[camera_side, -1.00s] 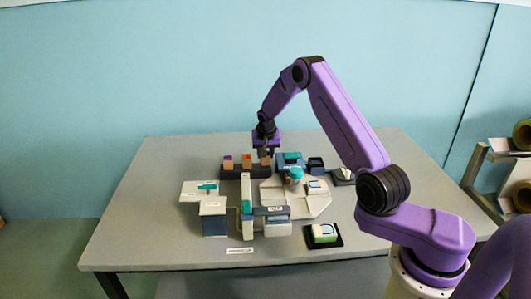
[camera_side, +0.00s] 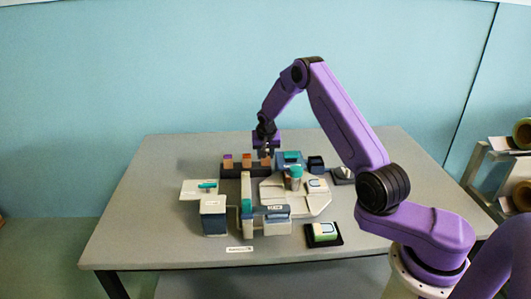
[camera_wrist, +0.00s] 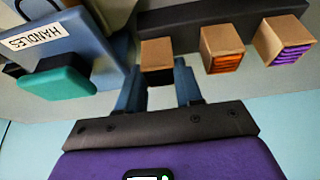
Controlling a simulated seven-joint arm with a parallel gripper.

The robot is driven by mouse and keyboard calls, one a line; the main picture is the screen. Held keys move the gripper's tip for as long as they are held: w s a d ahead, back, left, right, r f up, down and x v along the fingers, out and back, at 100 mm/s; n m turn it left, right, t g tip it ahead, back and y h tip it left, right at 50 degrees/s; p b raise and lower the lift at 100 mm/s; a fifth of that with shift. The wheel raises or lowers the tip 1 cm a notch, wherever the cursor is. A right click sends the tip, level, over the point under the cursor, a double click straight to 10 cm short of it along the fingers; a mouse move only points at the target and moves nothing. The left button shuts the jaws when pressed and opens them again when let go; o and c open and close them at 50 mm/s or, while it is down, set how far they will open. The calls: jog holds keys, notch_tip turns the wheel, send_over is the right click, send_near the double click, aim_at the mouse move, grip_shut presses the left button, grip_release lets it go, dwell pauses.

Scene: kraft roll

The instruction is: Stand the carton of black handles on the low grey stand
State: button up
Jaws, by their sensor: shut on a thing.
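My gripper (camera_wrist: 161,88) is shut on a small brown carton (camera_wrist: 157,53). One finger is on each side of it in the wrist view. The inside of this carton looks dark, and its contents are hard to make out. In the side view my gripper (camera_side: 266,153) points down over the right end of a dark rack (camera_side: 244,173), at the carton's place in the row. I cannot tell whether the carton is clear of the rack. A low dark grey piece (camera_side: 341,177) lies at the right; I cannot tell whether it is the low grey stand.
Cartons with orange (camera_wrist: 222,46) and purple (camera_wrist: 286,42) contents stand beside the held one. A blue box (camera_wrist: 75,45) labelled HANDLES, with a teal part (camera_wrist: 58,83), is close on the other side. Several fixtures fill the middle; the table's left (camera_side: 140,215) is clear.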

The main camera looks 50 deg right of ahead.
jog(key=shift+f, duration=0.25)
jog(key=o, duration=1.2)
jog(key=v, duration=1.6)
jog(key=s+a+r+n+y, duration=0.25)
jog(key=a+n, duration=0.25)
jog(key=a, duration=0.7)
jog(key=s+a+r+n, duration=0.2)
jog(key=s+a+n, duration=0.4)
jog(key=s+a, duration=0.35)
jog(key=s+d+f+n+g+y, duration=0.1)
jog(key=s+n+g, duration=0.2)
jog(key=s+n, duration=0.7)
jog(key=s, duration=1.7)
jog(key=shift+s+d+f+n, duration=0.2)
jog(key=shift+s+n, duration=0.05)
jog(key=shift+n, duration=0.05)
